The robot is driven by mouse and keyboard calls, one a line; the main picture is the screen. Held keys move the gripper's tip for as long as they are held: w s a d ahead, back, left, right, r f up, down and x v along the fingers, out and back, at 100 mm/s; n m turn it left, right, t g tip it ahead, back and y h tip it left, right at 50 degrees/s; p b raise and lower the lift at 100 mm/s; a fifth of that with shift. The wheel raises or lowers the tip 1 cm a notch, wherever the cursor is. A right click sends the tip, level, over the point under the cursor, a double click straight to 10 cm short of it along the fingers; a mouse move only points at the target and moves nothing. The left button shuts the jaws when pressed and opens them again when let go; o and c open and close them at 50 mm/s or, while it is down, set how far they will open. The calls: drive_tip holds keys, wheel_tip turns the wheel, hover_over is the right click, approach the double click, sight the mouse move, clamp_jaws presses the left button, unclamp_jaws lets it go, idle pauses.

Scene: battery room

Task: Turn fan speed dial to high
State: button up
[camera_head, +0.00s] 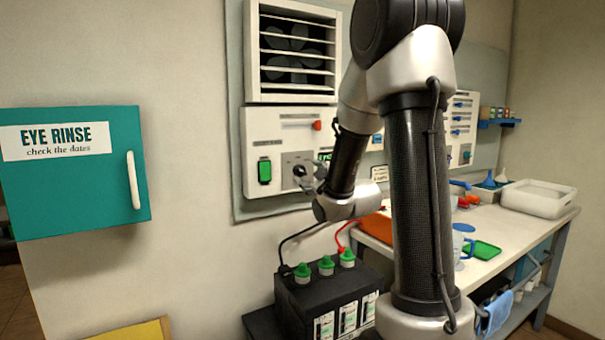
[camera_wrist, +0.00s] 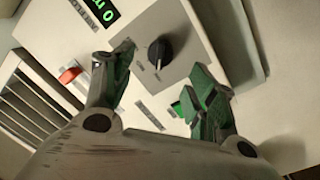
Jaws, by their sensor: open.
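The fan speed dial (camera_wrist: 159,52) is a black knob with a pale pointer line, set on a grey square plate in the wrist view. In the head view the dial (camera_head: 299,170) shows small on the white control panel (camera_head: 283,136) under the fan grille. My gripper (camera_wrist: 163,80) is open, with its green-padded fingers to either side of the dial in the wrist view. No contact with the dial shows. In the head view my gripper (camera_head: 308,182) is at the panel, close to the dial. Small labels around the dial are too blurred to read.
A green switch (camera_head: 264,171) and a red knob (camera_head: 317,126) are near the dial. A green-lit display (camera_wrist: 101,10) is beside it. Below stands a black battery (camera_head: 328,296) with cables. A teal eye rinse cabinet (camera_head: 75,185) hangs left; a cluttered bench (camera_head: 520,219) stands right.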

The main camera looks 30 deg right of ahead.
sight(302, 172)
drive_tip(key=w, duration=0.6)
drive_tip(key=shift+w+d, duration=0.15)
drive_tip(key=shift+w, duration=0.1)
drive_tip(key=c, duration=1)
